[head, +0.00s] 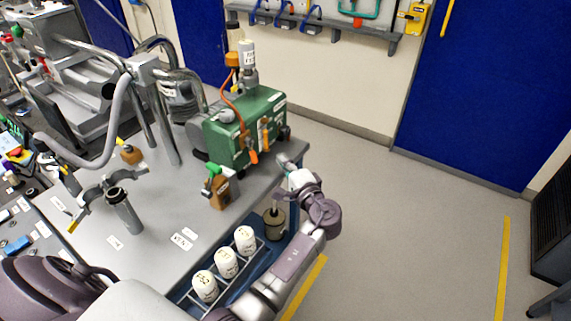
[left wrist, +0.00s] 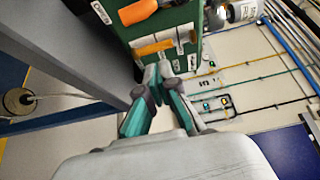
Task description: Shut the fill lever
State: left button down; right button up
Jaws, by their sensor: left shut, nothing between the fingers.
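A green pump box (head: 245,125) stands at the back of the bench, with an orange lever (head: 265,134) and an orange-red handle (head: 253,156) on its front. In the left wrist view the green box (left wrist: 198,55) carries a flat orange lever (left wrist: 154,47) and a larger orange handle (left wrist: 137,12). I cannot read which is marked as the fill lever. My left gripper (head: 284,161) is at the bench's right edge, just in front of the box. In its wrist view the left gripper (left wrist: 158,83) is shut and empty, its fingertips just below the flat lever. My right gripper is out of view.
A small brown block with a green top (head: 220,190) stands on the bench left of my gripper. The floor (head: 410,225) to the right is clear.

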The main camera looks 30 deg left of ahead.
pick_arm(q)
jog(key=p+x, duration=0.1)
jog(key=x, duration=0.5)
jog(key=shift+w+r, duration=0.1)
jog(key=s+p, duration=0.1)
jog(key=s, duration=0.1)
jog(key=s+a+p, duration=0.1)
jog(key=s, duration=0.1)
jog(key=shift+p, duration=0.35)
jog(key=shift+w+f, duration=0.1)
jog(key=shift+f, duration=0.1)
